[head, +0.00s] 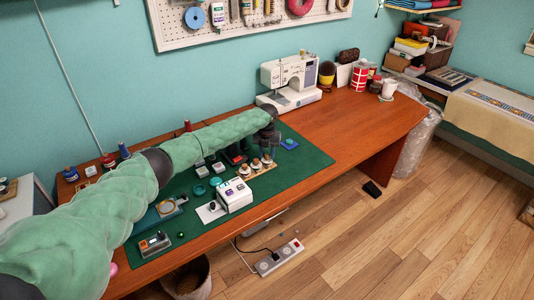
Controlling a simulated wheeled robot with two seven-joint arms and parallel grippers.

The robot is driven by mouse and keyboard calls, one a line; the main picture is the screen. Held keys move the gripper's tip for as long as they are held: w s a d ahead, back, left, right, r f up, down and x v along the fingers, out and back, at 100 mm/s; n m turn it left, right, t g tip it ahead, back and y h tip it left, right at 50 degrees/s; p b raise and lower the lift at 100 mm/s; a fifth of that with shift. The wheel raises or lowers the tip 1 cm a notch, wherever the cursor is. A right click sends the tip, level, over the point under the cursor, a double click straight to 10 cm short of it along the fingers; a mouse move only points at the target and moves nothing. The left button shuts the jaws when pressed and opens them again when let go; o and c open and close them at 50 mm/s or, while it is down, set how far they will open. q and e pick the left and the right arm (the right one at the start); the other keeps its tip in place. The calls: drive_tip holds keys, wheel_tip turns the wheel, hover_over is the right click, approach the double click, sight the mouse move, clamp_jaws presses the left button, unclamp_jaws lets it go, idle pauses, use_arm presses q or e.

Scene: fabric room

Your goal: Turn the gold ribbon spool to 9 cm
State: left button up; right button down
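A small wooden stand (262,169) on the green mat (305,165) carries a row of small spools with white and brown-gold parts. The spools are too small for me to read any marks or a length scale, and I cannot tell surely which is the gold ribbon spool. My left arm reaches across the table from the left. My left gripper (271,147) is dark and points down over the right end of the row, close to the rightmost spool (267,160). Its fingers are too small to show a gap or contact. My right gripper is not in view.
A white box with coloured buttons (234,196) stands in front of the stand. A blue item (289,144) lies to its right. A white sewing machine (291,80) stands behind.

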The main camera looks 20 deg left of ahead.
use_arm(q)
clamp_jaws()
drive_tip(key=shift+n, duration=0.3)
